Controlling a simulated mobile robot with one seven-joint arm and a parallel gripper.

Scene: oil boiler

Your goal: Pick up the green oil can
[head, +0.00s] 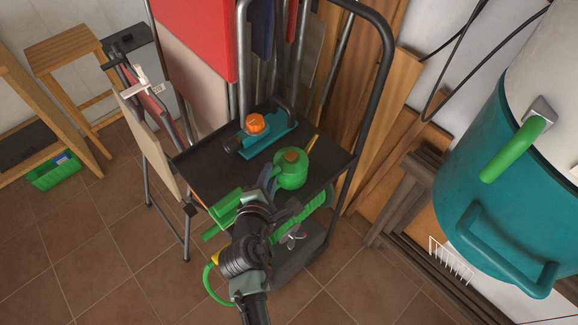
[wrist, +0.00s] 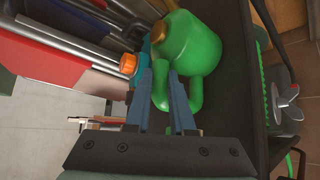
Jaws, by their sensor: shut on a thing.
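The green oil can (head: 291,170) has a round body, a brown cap and a thin spout with a yellowish tip. It is at the dark shelf of the cart, near its right side; I cannot tell whether it touches the shelf. My gripper (head: 269,181) reaches it from the front left. In the wrist view, the blue-grey fingers of my gripper (wrist: 168,80) are shut on the green handle of the oil can (wrist: 198,45). The fingers hide part of the handle.
A teal tool with an orange cap (head: 256,123) lies on the cart shelf (head: 205,160) behind the can. The cart's tubular frame (head: 384,80) rises at the right. A large teal boiler (head: 480,180) stands at right. A green crate (head: 55,171) is on the floor at left.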

